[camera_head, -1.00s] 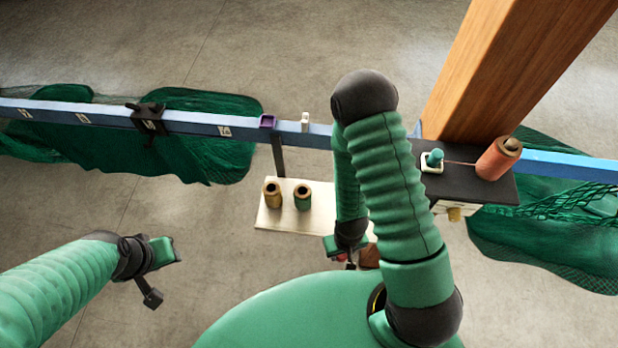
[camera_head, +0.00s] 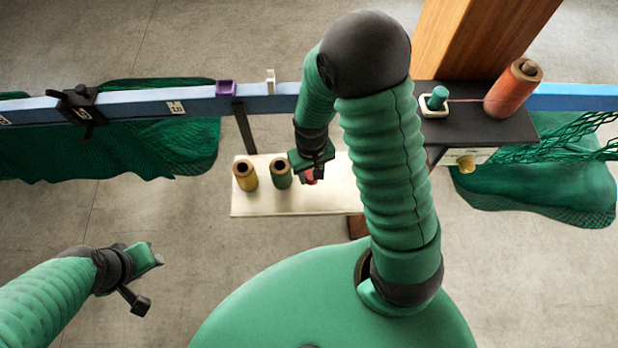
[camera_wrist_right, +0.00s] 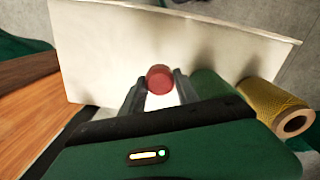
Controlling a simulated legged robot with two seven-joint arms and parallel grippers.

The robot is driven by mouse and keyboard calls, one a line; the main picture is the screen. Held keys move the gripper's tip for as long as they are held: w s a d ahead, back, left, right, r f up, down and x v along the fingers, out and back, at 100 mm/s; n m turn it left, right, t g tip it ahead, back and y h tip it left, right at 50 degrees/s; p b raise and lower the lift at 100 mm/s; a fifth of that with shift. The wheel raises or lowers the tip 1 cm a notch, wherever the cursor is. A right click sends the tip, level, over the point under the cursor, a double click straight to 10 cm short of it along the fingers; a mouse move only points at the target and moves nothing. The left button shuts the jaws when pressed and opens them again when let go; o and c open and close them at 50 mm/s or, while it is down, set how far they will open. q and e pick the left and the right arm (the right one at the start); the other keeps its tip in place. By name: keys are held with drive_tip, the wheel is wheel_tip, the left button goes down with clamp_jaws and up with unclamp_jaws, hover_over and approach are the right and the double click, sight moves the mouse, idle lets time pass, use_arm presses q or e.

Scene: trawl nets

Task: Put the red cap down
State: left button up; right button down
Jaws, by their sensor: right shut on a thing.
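The red cap (camera_head: 310,178) is between the fingers of my right gripper (camera_head: 314,174), over the white shelf and just right of the green spool. In the right wrist view the round red cap (camera_wrist_right: 160,79) sits at the fingertips of my right gripper (camera_wrist_right: 159,82), with the pale shelf behind it. My right gripper is shut on the cap. I cannot tell whether the cap touches the shelf.
The white shelf (camera_head: 262,207) holds a yellow spool (camera_head: 245,176) and a green spool (camera_head: 280,174) close left of my right gripper. A blue rail (camera_head: 200,106) runs behind. A dark platform (camera_head: 465,125) with an orange spool (camera_head: 512,90) stands right, by a wooden post (camera_head: 480,40).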

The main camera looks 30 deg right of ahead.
sight(311, 176)
drive_tip(key=shift+w+d+f, duration=0.1)
drive_tip(key=shift+w+d, duration=0.1)
drive_tip(key=shift+w, duration=0.2)
drive_tip(key=f+b, duration=0.3)
drive_tip(key=b, duration=0.1)
drive_tip(key=shift+s+f, duration=0.25)
drive_tip(key=shift+w+r+p, duration=0.15)
drive_tip(key=shift+p, duration=0.15)
drive_tip(key=shift+w+a, duration=0.1)
drive_tip(key=c, duration=1.3)
unclamp_jaws()
drive_tip(key=shift+o, duration=2)
